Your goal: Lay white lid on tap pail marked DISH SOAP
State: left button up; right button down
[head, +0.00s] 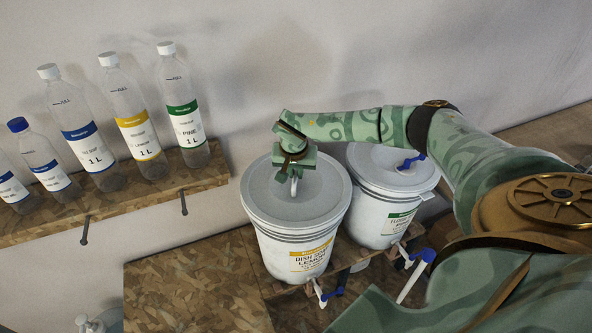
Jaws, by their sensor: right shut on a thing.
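The white lid (320,205) lies level over the mouth of the tap pail marked DISH SOAP (275,250), a white pail with a yellow label band reading LEMON. The lid looks centred and its rim covers the pail top; I cannot tell if it rests fully or hovers slightly. My right gripper (294,180) reaches in from the right and is shut on the lid's upright white handle at its centre. The pail's tap, with a blue lever, shows at its lower right. My left gripper is not in view.
A second pail (368,216) with a green label and a lid with a blue handle stands close on the right, under my right arm. Several clear bottles (131,110) stand on a wooden shelf (125,205) at the left. The lower wooden board (190,290) is bare left of the pails.

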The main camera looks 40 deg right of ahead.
jog(key=shift+f, duration=0.3)
dwell(0.4)
jog(key=shift+f, duration=0.1)
dwell(0.5)
jog(key=c, duration=0.9)
grip_release()
jog(key=shift+p, duration=0.3)
notch_tip(320, 180, up, 3)
jog(key=p, duration=0.2)
jog(key=shift+p, duration=0.35)
jog(key=shift+r, duration=2)
